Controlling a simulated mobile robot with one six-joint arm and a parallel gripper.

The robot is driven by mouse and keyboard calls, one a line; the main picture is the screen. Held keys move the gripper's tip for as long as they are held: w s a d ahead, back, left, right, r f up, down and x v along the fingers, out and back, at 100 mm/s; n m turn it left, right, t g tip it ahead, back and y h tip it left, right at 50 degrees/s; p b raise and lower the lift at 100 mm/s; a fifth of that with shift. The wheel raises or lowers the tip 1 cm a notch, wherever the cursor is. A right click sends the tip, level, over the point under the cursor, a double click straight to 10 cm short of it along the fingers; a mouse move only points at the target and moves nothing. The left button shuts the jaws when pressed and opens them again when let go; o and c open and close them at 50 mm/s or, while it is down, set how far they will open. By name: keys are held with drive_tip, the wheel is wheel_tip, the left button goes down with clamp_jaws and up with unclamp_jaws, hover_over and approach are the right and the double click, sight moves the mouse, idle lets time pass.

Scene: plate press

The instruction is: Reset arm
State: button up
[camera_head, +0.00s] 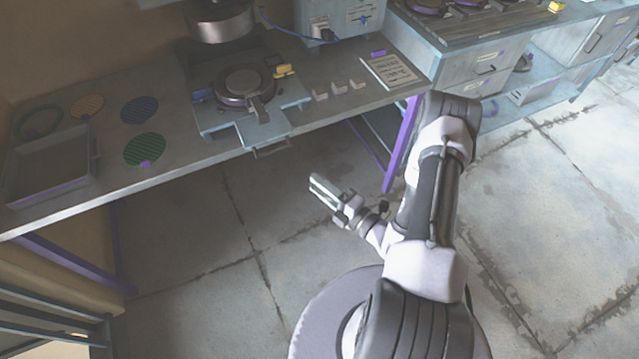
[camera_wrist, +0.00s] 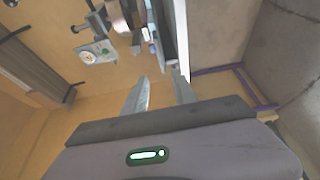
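My gripper (camera_head: 322,188) is in front of the workbench, over the open floor, with the arm folded above my round base. In the wrist view my gripper (camera_wrist: 160,92) shows two grey fingers standing apart, with nothing between them. The gripper touches nothing that I can see. The press (camera_head: 243,122) stands on the bench to the upper left of the gripper, with a round dark plate piece with a handle (camera_head: 244,86) on it and a cylindrical head (camera_head: 220,20) above.
The bench (camera_head: 180,165) holds a grey tray (camera_head: 50,168), several coloured discs such as a green one (camera_head: 145,148), small light blocks (camera_head: 338,87), and a printed sheet (camera_head: 391,71). A purple bench leg (camera_head: 400,145) stands near my arm. The floor (camera_head: 200,240) left of the gripper is clear.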

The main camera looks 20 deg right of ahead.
drive_tip(key=a+r+n+g+y, duration=0.6)
drive_tip(key=a+r+n+y, duration=0.25)
drive_tip(key=r+n, duration=0.45)
drive_tip(key=s+a+r+n+g+h+b, duration=0.1)
drive_tip(key=s+a+r+n+g, duration=0.75)
drive_tip(key=n, duration=0.55)
drive_tip(key=s+n+g+h, duration=0.3)
drive_tip(key=s+n+h, duration=0.35)
drive_tip(key=n, duration=0.25)
drive_tip(key=s+d+r+n+t+h+b, duration=0.1)
drive_tip(key=d+r+n+t+h, duration=0.4)
drive_tip(key=n, duration=0.4)
wheel_tip(320, 180, up, 2)
drive_tip(key=shift+s+d+t+h, duration=0.3)
drive_tip(key=shift+d+t+h, duration=0.1)
drive_tip(key=shift+d+t, duration=0.4)
